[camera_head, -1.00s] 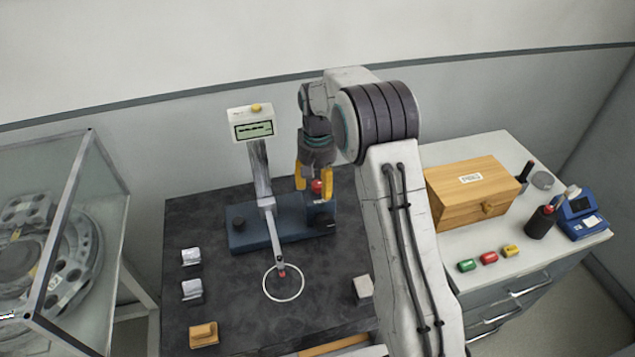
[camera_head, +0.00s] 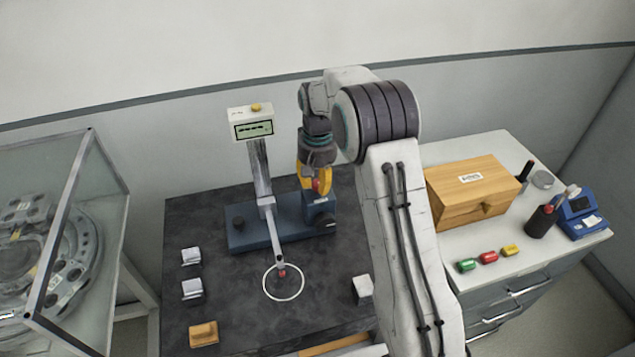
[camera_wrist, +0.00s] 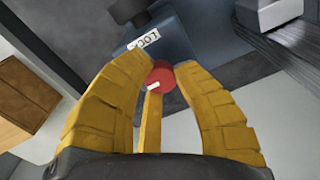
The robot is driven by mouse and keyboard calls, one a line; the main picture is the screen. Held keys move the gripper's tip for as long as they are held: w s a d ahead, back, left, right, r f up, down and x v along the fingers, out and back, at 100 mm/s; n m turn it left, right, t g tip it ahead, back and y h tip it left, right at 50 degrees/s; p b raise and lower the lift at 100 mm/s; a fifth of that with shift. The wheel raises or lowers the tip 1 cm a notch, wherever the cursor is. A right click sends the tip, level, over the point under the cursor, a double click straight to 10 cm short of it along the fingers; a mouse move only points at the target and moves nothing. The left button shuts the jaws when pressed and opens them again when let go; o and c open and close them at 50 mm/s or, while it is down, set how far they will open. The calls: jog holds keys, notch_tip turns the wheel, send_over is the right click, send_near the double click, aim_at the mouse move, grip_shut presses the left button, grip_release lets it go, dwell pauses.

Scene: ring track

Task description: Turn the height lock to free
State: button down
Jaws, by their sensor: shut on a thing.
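The height lock is a red knob (camera_head: 318,185) at the right end of the blue gauge base (camera_head: 262,238). In the wrist view the red knob (camera_wrist: 159,76) carries a short white mark and sits beside a white label reading "LOCK" (camera_wrist: 143,40). My gripper (camera_head: 313,180) has its yellow fingers closed around the knob. In the wrist view the fingertips (camera_wrist: 168,68) press on it from both sides, with a third yellow finger below. Part of the knob is hidden by the fingers in the head view.
The gauge column carries a display (camera_head: 253,127) showing dashes. Its probe arm reaches down to a white ring (camera_head: 283,283) on the dark table. Small blocks lie at left. A wooden box (camera_head: 470,195) stands right, a glass case left.

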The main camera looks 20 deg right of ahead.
jog(key=shift+f, duration=0.15)
jog(key=n, duration=0.5)
jog(key=shift+s+b, duration=0.1)
jog(key=shift+b, duration=0.25)
jog(key=n, duration=0.4)
jog(key=shift+f, duration=0.1)
jog(key=n, duration=0.4)
jog(key=shift+n, duration=0.4)
jog(key=shift+n+b, duration=0.3)
jog(key=shift+n, duration=1.7)
jog(key=c, duration=0.9)
grip_release()
jog(key=shift+d, duration=0.1)
jog(key=shift+c, duration=0.2)
